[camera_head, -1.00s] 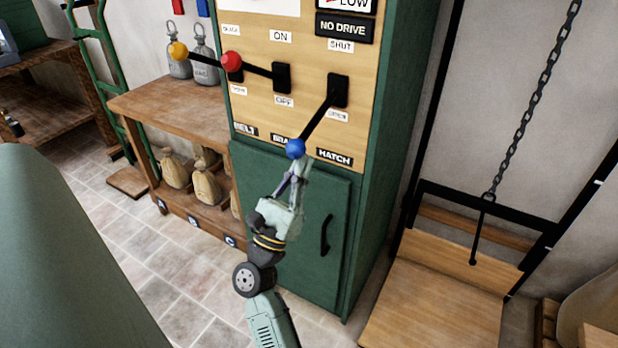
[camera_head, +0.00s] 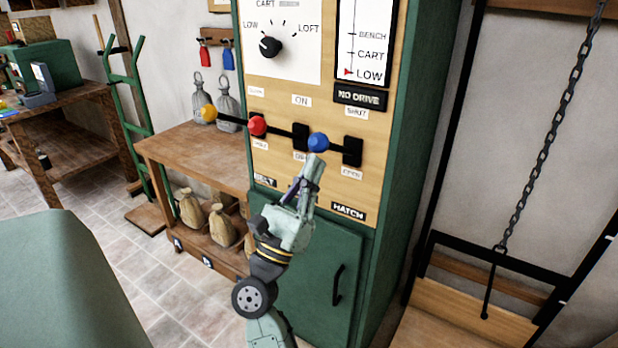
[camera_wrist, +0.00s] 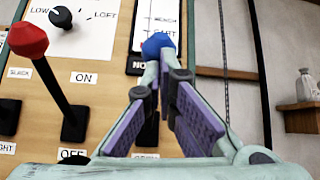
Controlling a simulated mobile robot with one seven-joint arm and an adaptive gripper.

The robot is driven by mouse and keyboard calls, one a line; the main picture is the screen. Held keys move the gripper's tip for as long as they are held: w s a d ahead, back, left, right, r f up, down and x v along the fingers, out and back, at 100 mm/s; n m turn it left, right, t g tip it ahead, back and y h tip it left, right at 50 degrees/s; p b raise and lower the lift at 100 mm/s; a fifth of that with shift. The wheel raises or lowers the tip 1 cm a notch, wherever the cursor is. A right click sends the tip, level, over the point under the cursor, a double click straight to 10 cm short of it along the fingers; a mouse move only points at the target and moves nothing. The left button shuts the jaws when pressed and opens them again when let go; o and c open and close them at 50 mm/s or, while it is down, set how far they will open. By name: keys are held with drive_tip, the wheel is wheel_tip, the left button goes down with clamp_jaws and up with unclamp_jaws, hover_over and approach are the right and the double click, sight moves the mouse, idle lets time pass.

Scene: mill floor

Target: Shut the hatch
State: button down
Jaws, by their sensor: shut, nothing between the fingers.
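The hatch lever is a black arm with a blue knob (camera_head: 318,142) on the wooden control panel, above the label HATCH (camera_head: 348,211). Its arm points out about level from a black slot plate (camera_head: 353,151), between the SHUT label (camera_head: 357,112) above and the OPEN label (camera_head: 351,173) below. My gripper (camera_head: 314,162) is shut and empty, its fingertips just under the blue knob, seemingly touching it. In the wrist view the blue knob (camera_wrist: 157,45) shows at the fingertips (camera_wrist: 164,62), partly hidden by them.
A red-knobbed lever (camera_head: 257,125) and a yellow-knobbed lever (camera_head: 208,113) stick out to the left of the blue one. A green cabinet door (camera_head: 310,280) is below the panel. A chain (camera_head: 535,130) hangs at the right over a wooden platform (camera_head: 500,303).

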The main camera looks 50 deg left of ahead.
drive_tip(key=shift+w+r, duration=0.15)
drive_tip(key=shift+r, duration=0.4)
drive_tip(key=shift+d+r, duration=0.1)
drive_tip(key=shift+r, duration=0.1)
wheel_tip(320, 180, down, 6)
drive_tip(key=b, duration=0.5)
drive_tip(key=s+d+r, duration=0.2)
drive_tip(key=s+r, duration=0.1)
drive_tip(key=s, duration=0.6)
drive_tip(key=shift+r, duration=0.2)
drive_tip(key=shift+s, duration=0.1)
